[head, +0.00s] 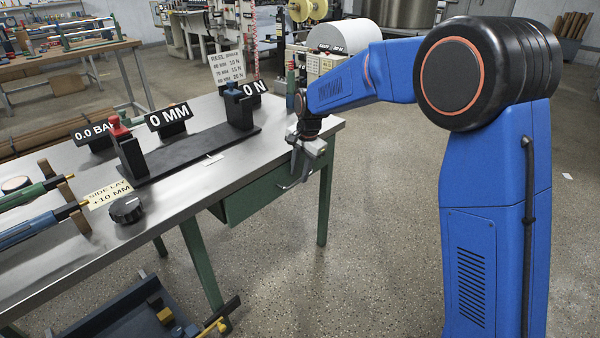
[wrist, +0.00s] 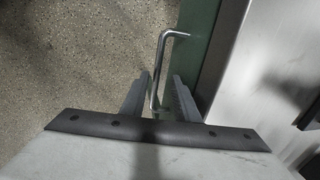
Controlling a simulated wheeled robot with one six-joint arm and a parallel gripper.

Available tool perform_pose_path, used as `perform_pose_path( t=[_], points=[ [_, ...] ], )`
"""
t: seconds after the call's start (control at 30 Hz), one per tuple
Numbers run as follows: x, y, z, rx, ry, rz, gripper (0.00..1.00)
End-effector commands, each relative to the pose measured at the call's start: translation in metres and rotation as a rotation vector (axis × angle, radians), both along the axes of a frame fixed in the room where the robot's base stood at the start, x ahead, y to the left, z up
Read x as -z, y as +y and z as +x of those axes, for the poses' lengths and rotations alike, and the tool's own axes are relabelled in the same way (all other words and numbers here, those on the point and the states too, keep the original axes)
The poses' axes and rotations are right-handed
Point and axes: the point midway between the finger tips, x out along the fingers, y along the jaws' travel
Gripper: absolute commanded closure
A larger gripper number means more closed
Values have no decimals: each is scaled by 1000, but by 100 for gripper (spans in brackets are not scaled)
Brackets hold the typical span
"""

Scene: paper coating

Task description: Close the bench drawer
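The bench drawer (head: 255,197) has a green front below the steel bench top (head: 185,195). A strip of grey shows at its left end, so it looks partly out; how far I cannot tell. Its bent metal handle (wrist: 166,56) shows in the wrist view, beside the green front (wrist: 200,45). My gripper (head: 301,168) is at the right part of the drawer front, by the handle. In the wrist view my gripper (wrist: 160,88) is open, with one finger on each side of the handle's near end. Gaps show between handle and fingers.
On the bench stand a black fixture (head: 195,155), a dark knob (head: 126,209) and display signs (head: 168,117). A green bench leg (head: 325,205) is right of the drawer. A dark tray (head: 130,310) is low at the lower left. The floor (head: 370,240) in front is clear.

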Motion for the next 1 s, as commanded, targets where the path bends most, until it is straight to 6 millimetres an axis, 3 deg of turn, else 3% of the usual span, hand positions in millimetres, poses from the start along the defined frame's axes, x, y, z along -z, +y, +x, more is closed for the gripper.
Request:
perform_pose_path(
  t=[0.17,0.7,1.0],
  points=[
    [-25,-4,-2,0,-3,0,72],
    [-130,-19,-14,1,-5,2,72],
    [-163,-24,-18,0,-3,1,72]
  ],
)
